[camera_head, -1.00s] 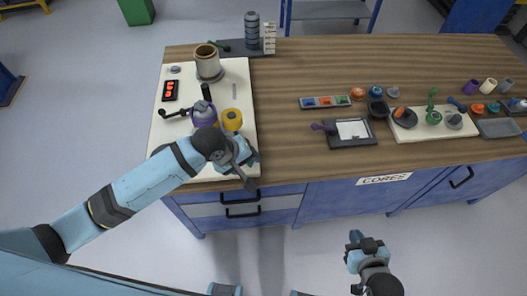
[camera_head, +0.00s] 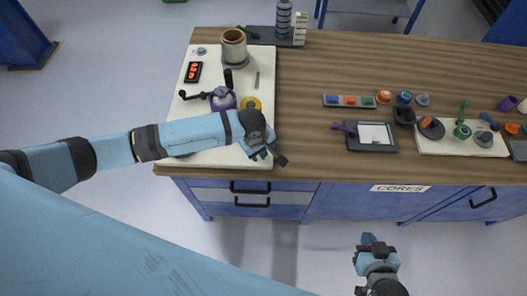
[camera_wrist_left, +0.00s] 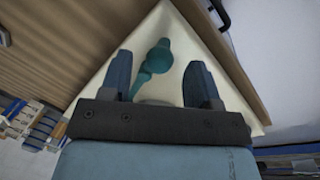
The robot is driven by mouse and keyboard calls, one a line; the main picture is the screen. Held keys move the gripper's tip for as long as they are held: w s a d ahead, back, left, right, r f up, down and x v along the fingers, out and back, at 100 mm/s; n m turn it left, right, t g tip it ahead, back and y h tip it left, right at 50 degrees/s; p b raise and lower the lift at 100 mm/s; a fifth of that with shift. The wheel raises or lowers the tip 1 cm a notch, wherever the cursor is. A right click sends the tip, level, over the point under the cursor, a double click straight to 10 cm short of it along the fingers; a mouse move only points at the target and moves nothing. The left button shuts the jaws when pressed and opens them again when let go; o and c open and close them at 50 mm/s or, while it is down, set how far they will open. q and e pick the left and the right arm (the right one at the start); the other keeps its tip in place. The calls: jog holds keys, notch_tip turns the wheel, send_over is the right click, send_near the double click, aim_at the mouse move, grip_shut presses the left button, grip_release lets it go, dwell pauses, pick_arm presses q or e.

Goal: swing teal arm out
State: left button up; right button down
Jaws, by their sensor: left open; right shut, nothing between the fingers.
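The teal arm (camera_wrist_left: 155,62) shows in the left wrist view as a rounded teal lever over the cream board, lying between my left gripper's two fingers. No clear contact with either finger shows. My left gripper (camera_head: 272,157) is open at the front right corner of the cream board (camera_head: 262,85). In the head view my left forearm and wrist mostly hide the teal arm. My right gripper (camera_head: 368,239) is shut and empty, in front of the bench and away from the board.
A purple roller (camera_head: 222,100), a yellow roller (camera_head: 251,104) and a dark crank stand on the board just behind my left forearm. Bench wood right of the board is clear up to the dark tray (camera_head: 371,149).

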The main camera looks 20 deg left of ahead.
pick_arm(q)
jog(key=shift+w+d+f, duration=0.1)
jog(key=shift+w+f, duration=0.05)
jog(key=shift+f, duration=0.6)
jog(key=shift+w+d+f, duration=0.1)
jog(key=shift+f, duration=0.65)
jog(key=shift+c, duration=0.2)
grip_shut()
